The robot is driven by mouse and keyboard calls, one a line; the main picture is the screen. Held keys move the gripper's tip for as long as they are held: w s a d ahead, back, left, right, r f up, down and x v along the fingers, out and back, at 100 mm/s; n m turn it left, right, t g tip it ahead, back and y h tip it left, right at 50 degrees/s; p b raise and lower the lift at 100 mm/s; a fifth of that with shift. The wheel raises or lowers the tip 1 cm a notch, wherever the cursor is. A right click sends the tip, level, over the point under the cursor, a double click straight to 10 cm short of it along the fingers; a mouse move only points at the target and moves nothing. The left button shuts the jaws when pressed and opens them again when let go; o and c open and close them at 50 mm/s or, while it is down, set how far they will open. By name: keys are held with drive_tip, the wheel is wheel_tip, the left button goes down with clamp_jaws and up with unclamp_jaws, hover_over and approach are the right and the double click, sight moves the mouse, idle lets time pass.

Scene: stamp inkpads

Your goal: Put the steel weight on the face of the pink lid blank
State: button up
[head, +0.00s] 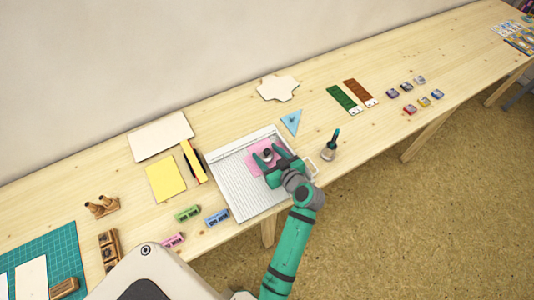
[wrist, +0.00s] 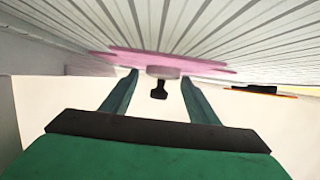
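The pink lid blank (head: 252,164) lies on the ribbed grey-white tray (head: 233,185) in the head view. The steel weight (head: 267,153), a small grey disc with a dark knob, appears to rest on its face. In the wrist view the weight (wrist: 162,72) sits against the pink blank (wrist: 210,66), its black knob toward my gripper. My gripper (head: 268,156) is over the blank with one green finger on each side of the weight. In the wrist view gaps show between the fingers (wrist: 160,84) and the knob, so it is open. Part of the blank is hidden under my gripper.
Colored blocks (head: 216,217) and a yellow sheet (head: 165,178) lie to the left. Bare tabletop shows behind the tray.

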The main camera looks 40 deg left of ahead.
drive_tip(key=shift+r, duration=0.1)
drive_tip(key=shift+d+r, duration=0.15)
drive_tip(key=shift+d, duration=0.05)
drive_tip(key=v, duration=1.1)
drive_tip(key=shift+s+d, duration=0.2)
drive_tip(key=shift+d, duration=0.05)
drive_tip(key=shift+a, duration=0.1)
